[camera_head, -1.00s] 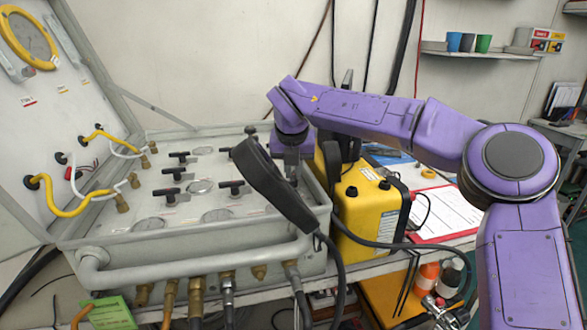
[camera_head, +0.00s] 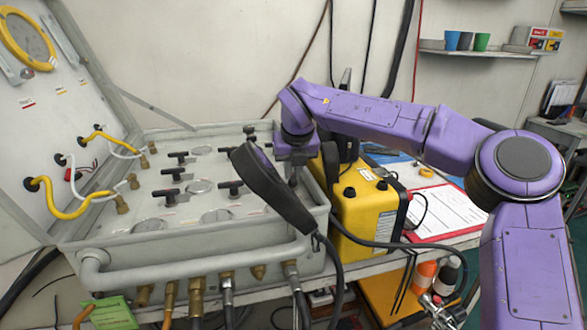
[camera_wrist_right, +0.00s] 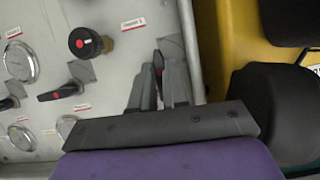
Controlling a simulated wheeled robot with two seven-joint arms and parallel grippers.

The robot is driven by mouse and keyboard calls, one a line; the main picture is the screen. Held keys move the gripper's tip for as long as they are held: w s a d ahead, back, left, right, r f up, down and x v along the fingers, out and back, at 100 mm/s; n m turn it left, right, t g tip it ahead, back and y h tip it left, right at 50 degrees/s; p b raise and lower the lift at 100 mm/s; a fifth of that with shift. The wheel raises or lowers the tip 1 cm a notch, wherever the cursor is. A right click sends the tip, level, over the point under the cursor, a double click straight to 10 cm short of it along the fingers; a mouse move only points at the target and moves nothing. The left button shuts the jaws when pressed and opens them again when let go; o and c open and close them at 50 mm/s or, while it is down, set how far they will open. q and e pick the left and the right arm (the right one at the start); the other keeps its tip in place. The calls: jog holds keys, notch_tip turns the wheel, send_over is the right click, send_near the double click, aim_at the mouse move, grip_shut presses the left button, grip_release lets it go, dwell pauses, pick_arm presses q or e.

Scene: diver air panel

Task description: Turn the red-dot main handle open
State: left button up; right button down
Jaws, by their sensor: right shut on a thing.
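My right gripper (camera_wrist_right: 160,80) is shut on a slim dark handle (camera_wrist_right: 159,98) with a trace of red, seen between its two grey fingers in the right wrist view. The fingers cover most of this handle, so its angle is hard to tell. In the head view my right gripper (camera_head: 294,172) points down at the right end of the grey air panel (camera_head: 200,238), partly hidden behind a black handset. A round black knob with a red dot (camera_wrist_right: 82,43) and a black lever with a red dot (camera_wrist_right: 60,92) sit left of the fingers. My left gripper is out of view.
The black handset (camera_head: 268,185) leans over the panel's right side, close in front of my gripper. A yellow box (camera_head: 370,215) stands right beside the panel. Several black T-handles (camera_head: 170,195) and gauges cover the panel. Hoses hang from its front.

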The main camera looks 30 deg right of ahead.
jog(key=c, duration=1.1)
grip_release()
jog(key=v, duration=1)
jog(key=shift+s+r, duration=0.1)
jog(key=shift+r, duration=0.15)
